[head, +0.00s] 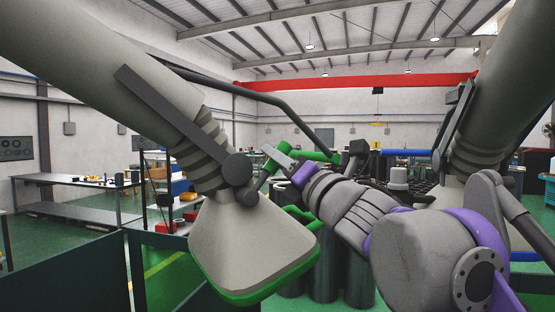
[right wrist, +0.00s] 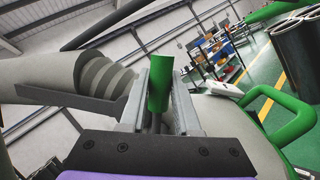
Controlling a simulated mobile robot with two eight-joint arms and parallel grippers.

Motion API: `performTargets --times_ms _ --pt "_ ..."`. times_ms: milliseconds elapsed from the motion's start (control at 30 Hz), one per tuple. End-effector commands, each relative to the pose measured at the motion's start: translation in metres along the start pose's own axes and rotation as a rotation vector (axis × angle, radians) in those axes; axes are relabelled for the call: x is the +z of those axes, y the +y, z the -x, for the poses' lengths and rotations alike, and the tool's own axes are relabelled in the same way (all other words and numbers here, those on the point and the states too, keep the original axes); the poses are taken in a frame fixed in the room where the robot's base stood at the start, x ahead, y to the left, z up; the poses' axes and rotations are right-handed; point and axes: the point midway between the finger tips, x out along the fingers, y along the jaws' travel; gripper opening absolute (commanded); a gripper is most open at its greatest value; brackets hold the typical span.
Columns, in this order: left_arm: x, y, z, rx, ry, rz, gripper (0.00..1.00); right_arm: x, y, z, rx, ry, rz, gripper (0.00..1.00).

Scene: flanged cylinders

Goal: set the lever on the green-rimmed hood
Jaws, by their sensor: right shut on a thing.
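The green-rimmed hood (head: 235,245) hangs from a thick grey duct arm coming in from the upper left. It is a pale flared cone with a green rim and a green loop handle (head: 303,218) on its right side, also seen in the right wrist view (right wrist: 290,118). The green lever (head: 268,151) stands by the dark joint at the hood's neck. My right gripper (head: 279,158) reaches in from the right and is shut on the lever. In the right wrist view the lever (right wrist: 160,84) stands between the two fingers. My left gripper is not in view.
A second grey duct (head: 485,125) comes down at the right, partly behind my right arm. Dark cylinders (head: 325,270) stand behind and below the hood. Dark green panels (head: 65,265) stand at the lower left, with a workbench (head: 75,182) beyond.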

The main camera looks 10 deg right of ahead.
Motion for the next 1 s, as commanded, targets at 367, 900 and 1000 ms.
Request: performTargets --times_ms 367,900,1000 --pt "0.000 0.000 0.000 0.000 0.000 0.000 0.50 -0.002 0.019 -0.004 0.051 0.042 0.208 0.00" --pt "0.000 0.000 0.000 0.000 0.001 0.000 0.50 -0.011 0.040 -0.006 0.113 0.096 0.474 0.00" --pt "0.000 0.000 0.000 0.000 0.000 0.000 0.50 -0.011 0.040 -0.006 0.113 0.096 0.474 0.48"
